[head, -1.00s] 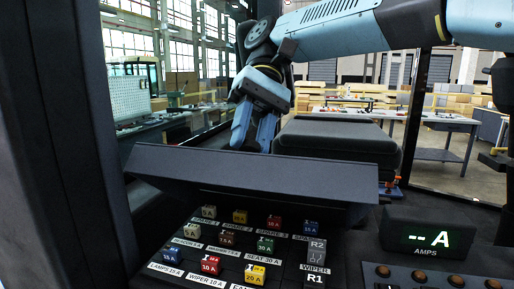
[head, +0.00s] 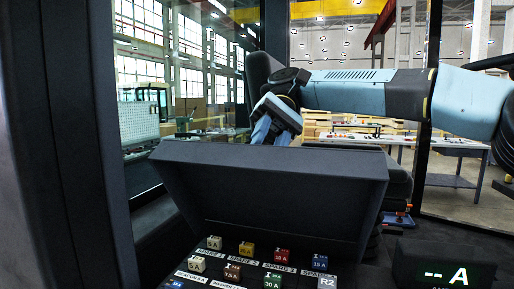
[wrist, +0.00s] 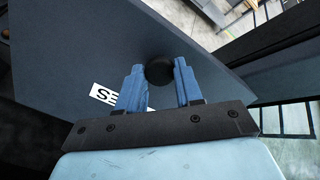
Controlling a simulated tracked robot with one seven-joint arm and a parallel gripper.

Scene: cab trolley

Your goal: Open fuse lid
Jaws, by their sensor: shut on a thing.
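The dark fuse lid (head: 270,195) stands tilted up in the head view, its inner face towards me, above the fuse panel. In the wrist view the lid's outer face (wrist: 60,50) shows a white label with "SE" partly hidden by a finger. A round black knob (wrist: 159,70) on the lid sits between the two blue fingers of my gripper (wrist: 158,78). My gripper is shut on the knob. In the head view the fingers and knob are hidden behind the lid; only my blue wrist shows above its top edge.
Coloured fuses, such as a red one (head: 281,256) and a yellow one (head: 246,249), sit below the lid. An amps display (head: 444,273) stands at the lower right. A dark post (head: 70,150) rises on the left. A seat (head: 398,185) is behind the lid.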

